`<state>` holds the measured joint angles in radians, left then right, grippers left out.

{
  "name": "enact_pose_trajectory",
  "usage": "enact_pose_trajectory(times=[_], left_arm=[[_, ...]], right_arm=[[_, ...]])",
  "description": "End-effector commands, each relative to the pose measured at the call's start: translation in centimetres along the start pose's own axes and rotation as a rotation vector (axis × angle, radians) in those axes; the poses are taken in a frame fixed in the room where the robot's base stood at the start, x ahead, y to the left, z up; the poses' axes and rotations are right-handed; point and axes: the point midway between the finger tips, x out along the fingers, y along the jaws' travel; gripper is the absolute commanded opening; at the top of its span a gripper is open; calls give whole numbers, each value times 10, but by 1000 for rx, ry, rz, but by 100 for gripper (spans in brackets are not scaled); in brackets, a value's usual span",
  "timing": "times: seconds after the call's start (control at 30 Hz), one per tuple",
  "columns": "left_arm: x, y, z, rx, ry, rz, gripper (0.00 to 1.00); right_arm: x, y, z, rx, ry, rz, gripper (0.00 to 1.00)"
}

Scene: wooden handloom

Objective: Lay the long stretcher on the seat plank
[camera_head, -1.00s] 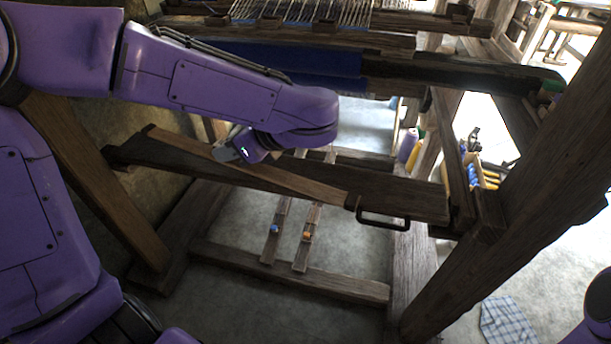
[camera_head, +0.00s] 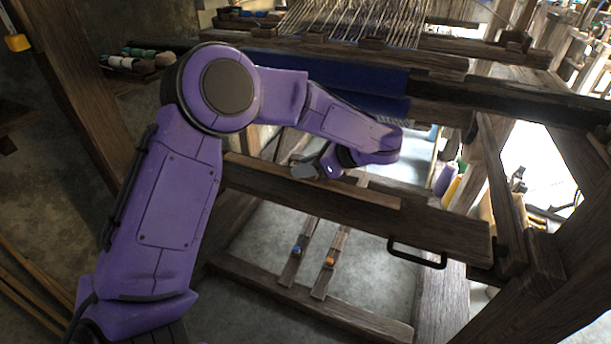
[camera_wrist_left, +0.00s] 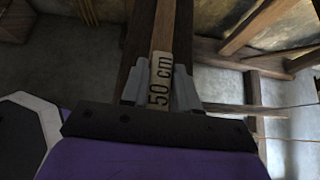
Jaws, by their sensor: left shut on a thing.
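The long stretcher (camera_head: 368,190) is a slim, lighter brown bar. It lies lengthwise along the far edge of the darker seat plank (camera_head: 445,228) in the head view, nearly parallel to it. I cannot tell whether it touches the plank or is just above it. In the left wrist view the stretcher (camera_wrist_left: 161,50), with a "50 cm" label, runs between the two grey fingers (camera_wrist_left: 160,92). The forearm hides little of the stretcher; its left end is near my upper arm. My right gripper is out of view.
A black handle (camera_head: 418,258) sits on the plank's near side. Loom posts and beams (camera_head: 575,200) stand at the right, with yarn cones (camera_head: 446,180) behind the plank. Blue cloth (camera_head: 330,80) and warp threads are above. Two treadles (camera_head: 300,250) lie below.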

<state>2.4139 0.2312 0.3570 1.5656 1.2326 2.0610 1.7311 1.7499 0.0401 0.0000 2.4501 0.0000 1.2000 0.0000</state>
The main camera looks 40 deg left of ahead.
Motion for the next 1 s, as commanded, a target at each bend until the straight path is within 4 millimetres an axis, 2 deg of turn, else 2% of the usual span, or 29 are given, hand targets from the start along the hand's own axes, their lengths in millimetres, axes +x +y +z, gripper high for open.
enact_pose_trajectory(times=[0.03,0.1,0.43,0.47,0.5,0.53,0.87,1.0], left_arm=[[8,2,-10,4,-1,4,0],[13,2,-19,3,0,3,0],[16,2,-23,1,1,2,0],[16,2,-22,2,1,2,36],[15,2,-22,2,1,2,49],[15,2,-22,2,1,2,55],[12,2,-17,1,0,2,55],[-13,1,-18,1,0,-3,55]], right_arm=[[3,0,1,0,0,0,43],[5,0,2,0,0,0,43],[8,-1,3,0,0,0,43],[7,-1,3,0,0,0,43],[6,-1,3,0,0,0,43],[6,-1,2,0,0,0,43],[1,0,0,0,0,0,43],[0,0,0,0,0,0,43]])
